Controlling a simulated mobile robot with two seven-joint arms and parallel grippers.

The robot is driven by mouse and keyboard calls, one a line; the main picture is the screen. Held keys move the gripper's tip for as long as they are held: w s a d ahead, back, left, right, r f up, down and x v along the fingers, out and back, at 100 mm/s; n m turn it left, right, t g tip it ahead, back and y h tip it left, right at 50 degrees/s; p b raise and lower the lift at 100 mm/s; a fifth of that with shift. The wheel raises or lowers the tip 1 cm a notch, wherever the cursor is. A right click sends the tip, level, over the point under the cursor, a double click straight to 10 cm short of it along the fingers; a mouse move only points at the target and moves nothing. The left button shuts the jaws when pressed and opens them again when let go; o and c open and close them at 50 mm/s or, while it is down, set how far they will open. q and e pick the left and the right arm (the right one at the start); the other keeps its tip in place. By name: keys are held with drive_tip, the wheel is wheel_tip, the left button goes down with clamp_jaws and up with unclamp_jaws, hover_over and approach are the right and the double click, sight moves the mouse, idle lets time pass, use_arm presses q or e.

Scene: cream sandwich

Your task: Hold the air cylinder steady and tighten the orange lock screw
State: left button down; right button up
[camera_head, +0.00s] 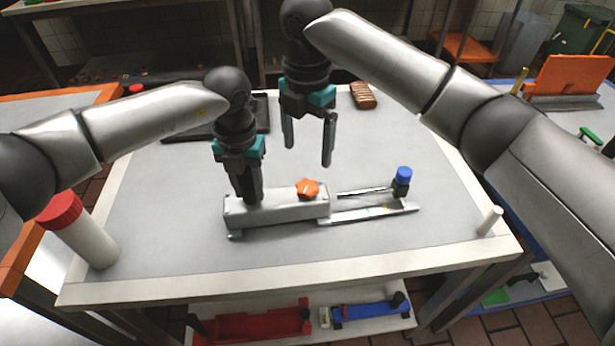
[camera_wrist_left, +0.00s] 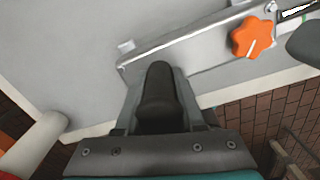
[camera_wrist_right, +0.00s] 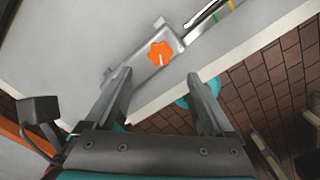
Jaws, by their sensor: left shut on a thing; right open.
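The air cylinder (camera_head: 285,211) is a light grey block lying on the worktable, with a rod and a flat rail reaching right to a blue-topped end piece (camera_head: 403,176). The orange lock screw (camera_head: 308,188) is a lobed knob on top of the block, toward its right end. My right gripper (camera_head: 309,150) is open and empty, above and behind the knob. In the right wrist view the knob (camera_wrist_right: 160,53) appears beyond the open fingers.
A white bottle with a red cap (camera_head: 85,235) stands at the table's left front. A small white peg (camera_head: 490,220) is at the right edge. A dark tray (camera_head: 190,120) and a brown block (camera_head: 362,95) lie at the back. The front of the table (camera_head: 350,250) is clear.

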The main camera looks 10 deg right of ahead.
sight(307, 186)
wheel_tip(307, 186, down, 9)
drive_tip(key=shift+f, duration=0.1)
drive_tip(key=shift+c, duration=0.4)
drive_tip(key=c, duration=1.3)
